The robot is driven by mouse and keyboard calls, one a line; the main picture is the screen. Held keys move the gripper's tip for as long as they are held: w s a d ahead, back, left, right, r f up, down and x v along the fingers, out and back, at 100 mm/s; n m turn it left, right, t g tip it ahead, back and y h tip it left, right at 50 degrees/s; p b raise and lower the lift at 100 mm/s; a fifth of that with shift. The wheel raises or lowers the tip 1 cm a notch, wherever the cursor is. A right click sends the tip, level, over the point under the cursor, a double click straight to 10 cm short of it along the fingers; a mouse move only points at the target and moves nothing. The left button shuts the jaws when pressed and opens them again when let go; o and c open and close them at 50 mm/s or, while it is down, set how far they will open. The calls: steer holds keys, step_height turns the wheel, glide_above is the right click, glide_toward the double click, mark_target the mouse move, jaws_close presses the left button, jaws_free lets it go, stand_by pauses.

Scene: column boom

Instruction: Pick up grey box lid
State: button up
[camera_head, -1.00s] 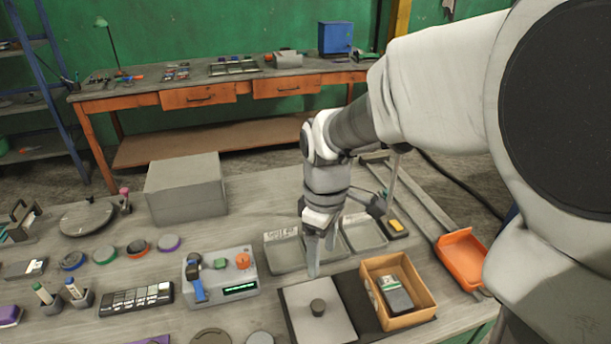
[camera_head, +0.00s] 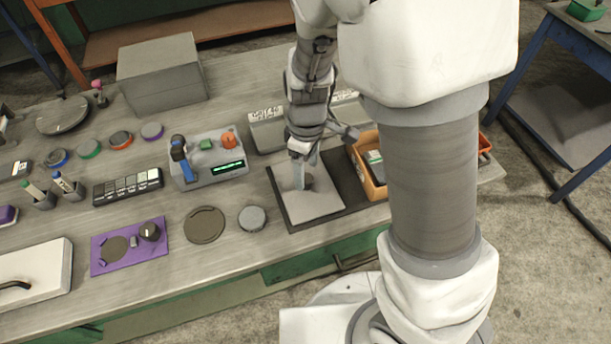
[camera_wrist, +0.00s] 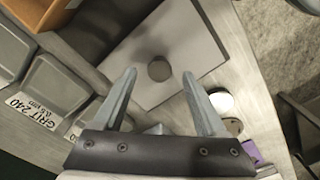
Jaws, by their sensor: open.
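The grey lid (camera_head: 318,204) is a flat square plate with a round dark knob (camera_head: 309,183) in its middle. It lies flat on a dark mat (camera_head: 352,197) near the front edge of the bench. My gripper (camera_head: 299,182) is over the lid, with its fingers partly in front of the knob. In the wrist view the lid (camera_wrist: 150,32) lies beyond my open, empty gripper (camera_wrist: 159,74). The knob (camera_wrist: 159,68) shows between the two fingertips, with a gap on each side. I cannot tell how far the tips are above the lid.
An orange-brown open box (camera_head: 366,165) stands just right of the lid, partly behind my arm. Grey trays (camera_head: 268,134) are behind it. A control unit (camera_head: 207,160) stands to the left. Round discs (camera_head: 205,225) lie at front left. A large grey box (camera_head: 165,80) stands at the back.

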mark_target(306, 178)
step_height(306, 178, down, 3)
steer(key=shift+f, duration=0.15)
jaws_close()
stand_by(0.4)
